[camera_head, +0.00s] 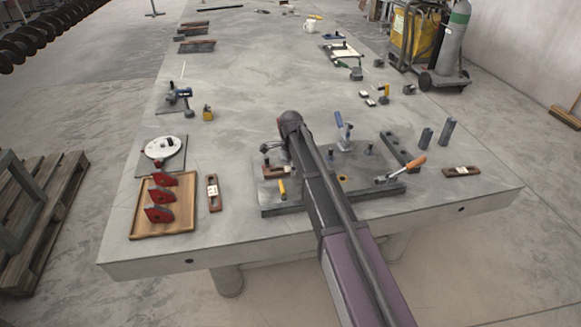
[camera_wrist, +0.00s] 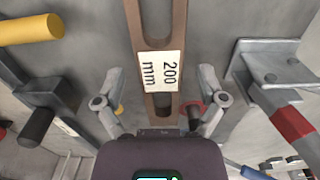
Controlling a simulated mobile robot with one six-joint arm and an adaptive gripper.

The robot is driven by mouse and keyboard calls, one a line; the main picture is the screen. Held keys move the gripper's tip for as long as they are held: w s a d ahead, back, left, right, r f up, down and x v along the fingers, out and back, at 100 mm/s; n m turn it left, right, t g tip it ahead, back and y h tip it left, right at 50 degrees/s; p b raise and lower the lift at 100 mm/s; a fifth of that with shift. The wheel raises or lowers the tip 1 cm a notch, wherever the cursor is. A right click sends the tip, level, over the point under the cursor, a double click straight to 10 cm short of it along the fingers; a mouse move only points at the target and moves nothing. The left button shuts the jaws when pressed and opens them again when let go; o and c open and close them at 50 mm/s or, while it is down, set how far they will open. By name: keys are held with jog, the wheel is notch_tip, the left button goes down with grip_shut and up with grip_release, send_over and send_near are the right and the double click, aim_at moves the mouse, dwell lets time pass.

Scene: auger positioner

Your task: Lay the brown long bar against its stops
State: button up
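The brown long bar (camera_wrist: 180,28) is slotted and has a white label reading 200 mm. In the wrist view it runs from the top edge down between my fingers. In the head view, a brown bar (camera_head: 276,172) at the left of the fixture plate (camera_head: 375,193) appears to be this one, partly hidden by my arm. My gripper (camera_wrist: 159,103) is open, one finger on each side of the bar, with a visible gap on both sides. The head view hides the fingers behind my arm. I cannot tell whether the bar touches any stops.
A yellow-handled clamp (camera_head: 282,188) and a blue-handled clamp (camera_head: 341,126) stand near the bar. An orange-handled clamp (camera_head: 405,170) is at the plate's right. Other labelled bars lie left (camera_head: 213,192) and right (camera_head: 461,171). A wooden tray (camera_head: 138,222) holds red parts.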

jog(key=shift+r, duration=0.2)
notch_tip(320, 180, up, 12)
jog(key=p, duration=1.2)
dwell(0.3)
dwell(0.8)
jog(key=s+d+n, duration=1.4)
jog(key=s+d, duration=0.8)
jog(key=s, duration=0.4)
jog(key=shift+d+n, duration=0.4)
